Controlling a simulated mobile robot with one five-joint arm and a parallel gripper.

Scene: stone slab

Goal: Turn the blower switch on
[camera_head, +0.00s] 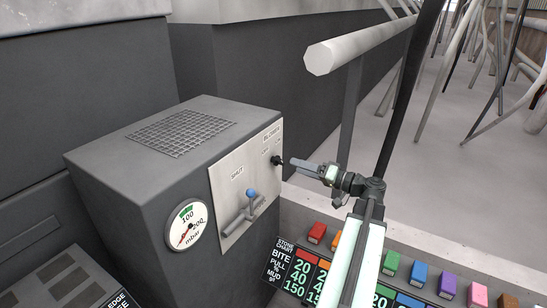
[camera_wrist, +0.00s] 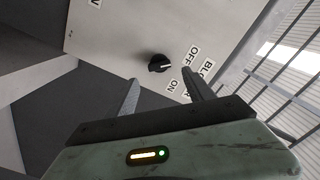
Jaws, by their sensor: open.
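The blower switch is a small black rotary knob (camera_wrist: 159,63) with a pale pointer mark, set on a light metal panel (camera_wrist: 115,35). OFF and ON labels are printed beside it, with a partly hidden BLOWER label farther out. I cannot tell surely which label the mark points to. In the head view the knob (camera_head: 278,161) is at the panel's right edge, below the BLOWER label. My gripper (camera_wrist: 161,76) is open and empty, its fingertips to either side of the knob in the wrist view and apparently just short of it. In the head view my gripper (camera_head: 290,163) is right of the knob.
A blue-knobbed lever (camera_head: 251,193) under a SHUT label is on the same panel, left of the switch. A pressure gauge (camera_head: 186,226) is on the box's front. Coloured blocks (camera_head: 317,232) and a stone chart (camera_head: 284,262) lie below my arm. A pale rail (camera_head: 355,50) runs above.

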